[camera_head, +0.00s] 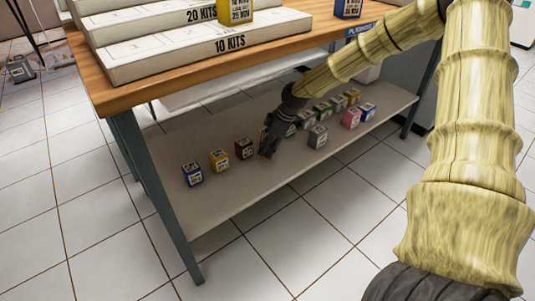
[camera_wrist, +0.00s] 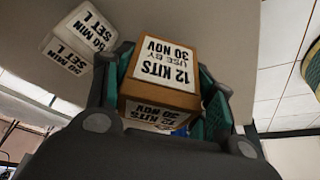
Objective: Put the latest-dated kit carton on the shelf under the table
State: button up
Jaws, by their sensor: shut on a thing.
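My gripper (camera_head: 268,150) is low over the shelf (camera_head: 225,205) under the table, among the cartons there. In the wrist view its teal-padded fingers are shut on an orange-brown carton (camera_wrist: 165,60) with white labels reading "12 KITS USE BY 30 NOV". In the head view this carton is largely hidden by the gripper. I cannot tell whether it touches the shelf. A yellow kit carton (camera_head: 237,10) stands on the stepped white stand on the table, and a blue carton (camera_head: 348,8) stands farther right on the tabletop.
On the shelf, blue (camera_head: 192,173), yellow (camera_head: 219,160) and dark brown (camera_head: 243,148) cartons stand left of my gripper. Grey (camera_head: 318,136), pink (camera_head: 351,118) and other cartons stand to its right. A carton marked "50 MIN SET L" (camera_wrist: 85,27) is near the held one. The shelf's front strip is clear.

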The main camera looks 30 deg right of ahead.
jog(key=shift+w+d+f+b, duration=0.1)
jog(key=shift+w+f+b, duration=0.2)
jog(key=shift+f, duration=0.1)
notch_tip(320, 180, down, 3)
jog(key=shift+s+b, duration=0.1)
jog(key=shift+b, duration=1.05)
jog(key=shift+r, duration=0.1)
jog(key=o, duration=0.8)
jog(key=shift+c, duration=0.2)
